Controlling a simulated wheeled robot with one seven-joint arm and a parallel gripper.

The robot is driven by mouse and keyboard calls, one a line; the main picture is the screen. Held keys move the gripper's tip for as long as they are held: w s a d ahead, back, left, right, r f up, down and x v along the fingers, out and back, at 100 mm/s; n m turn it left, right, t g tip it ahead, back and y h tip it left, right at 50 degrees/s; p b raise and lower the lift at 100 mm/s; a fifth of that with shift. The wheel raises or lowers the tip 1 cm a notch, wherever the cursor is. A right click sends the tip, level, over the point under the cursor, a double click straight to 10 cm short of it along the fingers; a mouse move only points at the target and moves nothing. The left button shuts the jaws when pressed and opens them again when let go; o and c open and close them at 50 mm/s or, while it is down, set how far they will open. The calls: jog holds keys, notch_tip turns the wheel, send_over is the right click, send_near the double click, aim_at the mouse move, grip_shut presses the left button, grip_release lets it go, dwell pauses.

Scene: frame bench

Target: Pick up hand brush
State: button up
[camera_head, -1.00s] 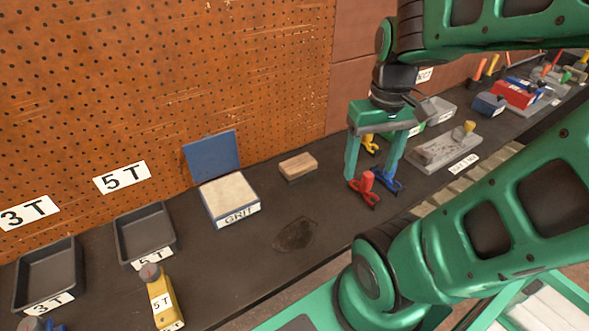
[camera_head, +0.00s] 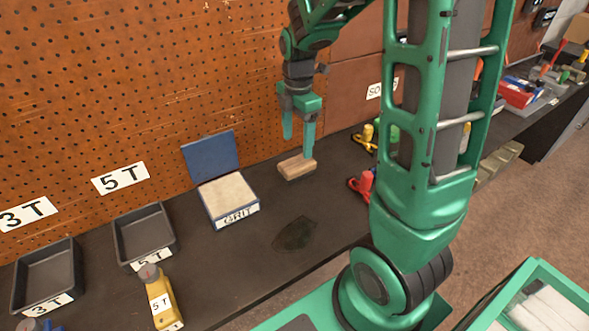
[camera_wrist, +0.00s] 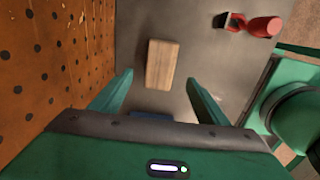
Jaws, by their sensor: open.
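The hand brush shows as a light wooden block (camera_head: 296,167) lying on the dark bench, to the right of the grit box; its bristles cannot be made out. My gripper (camera_head: 297,150) is open above it, fingers pointing down, with nothing between them. In the wrist view the wooden block (camera_wrist: 162,65) lies beyond the fingertips, roughly between the lines of the two open fingers (camera_wrist: 160,82). I see no contact between the fingers and the block.
The grit box (camera_head: 229,197) with its blue lid raised stands left of the block. A red clamp-like tool (camera_head: 362,184) and a yellow one (camera_head: 367,139) are to the right. Black trays (camera_head: 146,234) are at left. The pegboard (camera_head: 150,80) rises close behind. The bench front is clear around a dark stain.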

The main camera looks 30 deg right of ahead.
aim_at(297, 162)
jog(key=shift+f, duration=4.8)
jog(key=c, duration=1.2)
